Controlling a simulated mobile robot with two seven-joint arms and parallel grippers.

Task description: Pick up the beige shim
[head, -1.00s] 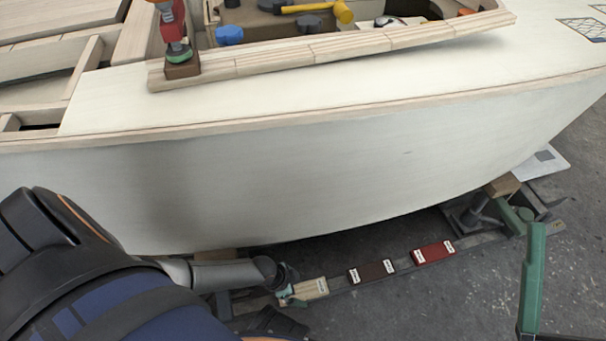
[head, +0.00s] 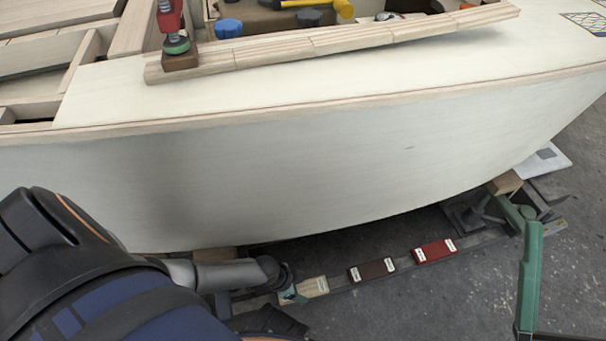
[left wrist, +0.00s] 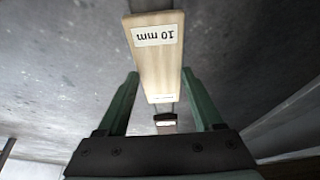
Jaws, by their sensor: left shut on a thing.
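The beige shim (head: 313,287) is a pale wooden block at the left end of the row on the low grey rail. In the left wrist view the beige shim (left wrist: 160,62) shows a white label reading "10 mm". My left gripper (head: 295,293) is at its left end and shut on it. In the left wrist view its two green fingers (left wrist: 159,88) lie along both sides of the shim's near end. I cannot tell whether the shim is clear of the rail. My right gripper is not in view.
A dark brown shim (head: 372,270) and a red shim (head: 434,251) lie farther right on the rail (head: 405,262). The pale hull side (head: 300,180) rises behind. A green upright (head: 529,275) stands at right. Grey floor (head: 440,305) in front is free.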

